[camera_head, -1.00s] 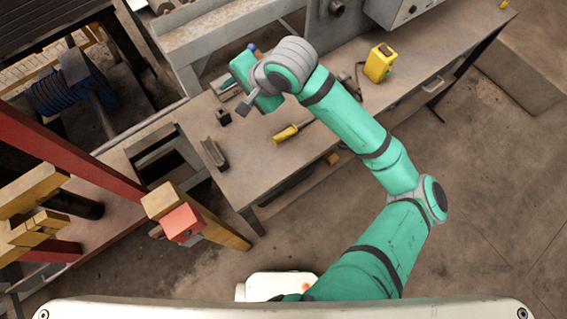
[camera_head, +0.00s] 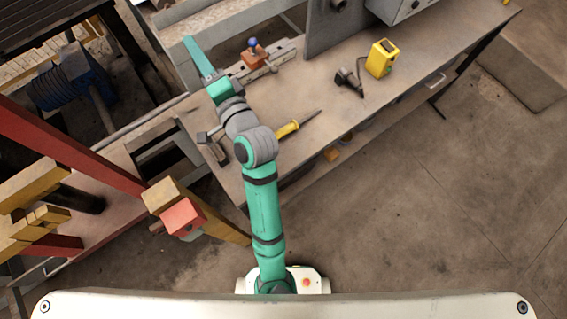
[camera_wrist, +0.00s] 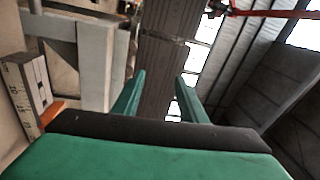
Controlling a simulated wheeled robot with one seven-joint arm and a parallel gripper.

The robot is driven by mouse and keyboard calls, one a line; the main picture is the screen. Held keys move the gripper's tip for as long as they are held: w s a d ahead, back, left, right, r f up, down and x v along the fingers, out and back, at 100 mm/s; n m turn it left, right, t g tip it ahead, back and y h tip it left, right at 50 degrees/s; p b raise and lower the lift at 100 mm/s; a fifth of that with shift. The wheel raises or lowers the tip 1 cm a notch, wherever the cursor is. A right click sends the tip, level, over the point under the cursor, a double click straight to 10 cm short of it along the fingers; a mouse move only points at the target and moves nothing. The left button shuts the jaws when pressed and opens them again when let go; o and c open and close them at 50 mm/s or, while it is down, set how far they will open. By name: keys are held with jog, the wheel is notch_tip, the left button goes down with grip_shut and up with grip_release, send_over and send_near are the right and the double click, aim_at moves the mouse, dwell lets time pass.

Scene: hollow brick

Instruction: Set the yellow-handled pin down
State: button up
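The yellow-handled pin (camera_head: 288,129) lies on the grey workbench (camera_head: 300,85), its thin metal shaft pointing up and to the right. It is just right of my wrist in the head view and nothing holds it. My gripper (camera_head: 192,47) is off to the upper left of the pin, pointing away toward the back of the bench. In the wrist view my two green fingers (camera_wrist: 160,88) stand apart with nothing between them. The pin does not show in the wrist view.
A rust-orange block with a blue knob (camera_head: 254,54) is at the bench's back. A yellow box (camera_head: 381,58) and a small black tool (camera_head: 349,80) stand to the right. A red and yellow frame (camera_head: 182,218) is at left. The bench's middle is mostly clear.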

jog(key=s+d+f+h, duration=0.5)
jog(key=s+f, duration=0.3)
jog(key=f, duration=0.1)
jog(key=s+d+f+h, duration=0.5)
jog(key=s+d+f, duration=0.1)
jog(key=s+f, duration=0.25)
jog(key=s+d+f+n, duration=0.1)
jog(key=s+d+n, duration=0.1)
jog(key=s, duration=0.4)
jog(key=s+d+f+n, duration=0.2)
jog(key=s+d+n, duration=0.1)
jog(key=s, duration=0.3)
jog(key=s+d+f+n+h, duration=0.1)
jog(key=s+d+n, duration=0.2)
jog(key=s+n, duration=0.2)
jog(key=shift+s+d+f+g, duration=0.2)
jog(key=shift+s+g, duration=0.2)
jog(key=shift+s, duration=0.45)
